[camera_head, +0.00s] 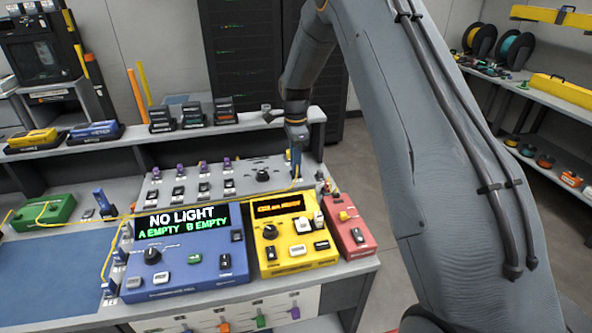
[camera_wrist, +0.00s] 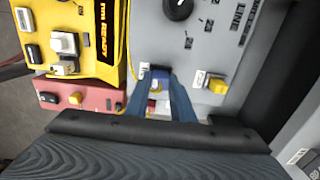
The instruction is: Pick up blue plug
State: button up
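My gripper (camera_head: 295,150) points down at the back right of the grey panel (camera_head: 235,178), behind the yellow device. In the wrist view two blue prongs (camera_wrist: 160,88) reach forward from the dark palm, with a small dark blue piece at their far end. I cannot tell whether that piece is a plug or whether the prongs grip it. A yellow cable runs to this spot. One blue plug (camera_head: 103,201) stands upright at the left beside the green box, and another blue piece (camera_head: 109,290) stands at the left of the blue device.
A blue device (camera_head: 180,270) reads NO LIGHT, A EMPTY, B EMPTY. A yellow device (camera_head: 293,245) and a red device (camera_head: 349,230) stand to its right. Yellow cable crosses the bench. A raised shelf with small boxes (camera_head: 193,116) lies behind. My arm hides the right middle.

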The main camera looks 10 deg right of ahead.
grip_shut()
notch_tip(320, 180, up, 10)
jog(key=b, duration=0.3)
jog(key=shift+o, duration=0.9)
grip_release()
grip_shut()
